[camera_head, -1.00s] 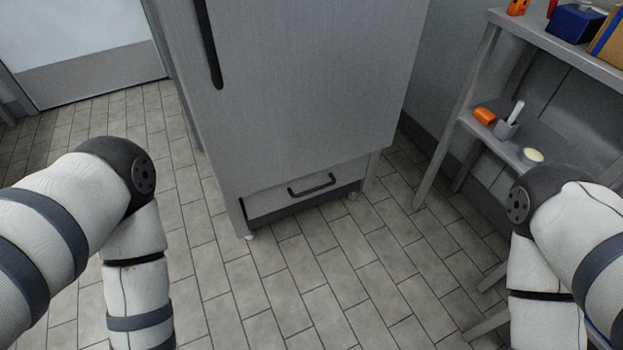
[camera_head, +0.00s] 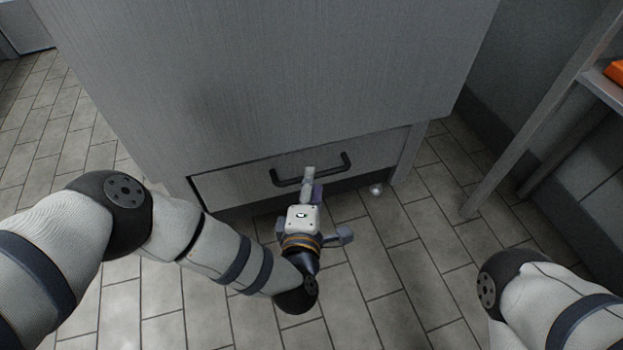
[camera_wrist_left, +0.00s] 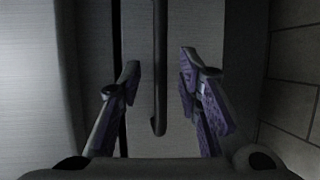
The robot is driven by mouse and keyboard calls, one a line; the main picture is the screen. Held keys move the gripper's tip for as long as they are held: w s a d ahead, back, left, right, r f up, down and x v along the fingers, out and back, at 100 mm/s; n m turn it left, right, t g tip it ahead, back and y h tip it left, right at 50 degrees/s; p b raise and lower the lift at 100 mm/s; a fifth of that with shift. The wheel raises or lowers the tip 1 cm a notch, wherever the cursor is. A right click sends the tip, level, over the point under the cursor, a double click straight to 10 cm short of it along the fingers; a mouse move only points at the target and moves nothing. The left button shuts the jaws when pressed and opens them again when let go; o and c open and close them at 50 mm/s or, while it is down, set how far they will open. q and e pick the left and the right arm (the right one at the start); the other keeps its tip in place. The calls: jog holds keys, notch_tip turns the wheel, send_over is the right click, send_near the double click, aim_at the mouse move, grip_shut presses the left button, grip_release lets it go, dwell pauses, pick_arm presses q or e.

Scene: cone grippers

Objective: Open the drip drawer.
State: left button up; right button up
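The drip drawer (camera_head: 235,186) is a grey panel at the bottom of the large grey cabinet, and looks shut. Its black bar handle (camera_head: 346,165) runs across the front. My left gripper (camera_head: 311,182) is at the middle of the handle, its fingers partly overlapping it in the head view. In the left wrist view the handle (camera_wrist_left: 160,70) stands between the two spread fingers of the left gripper (camera_wrist_left: 160,85), with gaps on both sides. The gripper is open. My right gripper is out of view; only part of my right arm shows at lower right.
The grey cabinet (camera_head: 260,75) fills the upper middle. A metal shelf rack (camera_head: 540,120) stands to its right, with an orange item (camera_head: 615,72) on it. The tiled floor (camera_head: 400,270) before the drawer is clear apart from my left arm.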

pick_arm(q)
jog(key=b+x, duration=0.1)
jog(key=x, duration=0.2)
jog(key=shift+w, duration=0.15)
jog(key=shift+c, duration=0.6)
grip_shut()
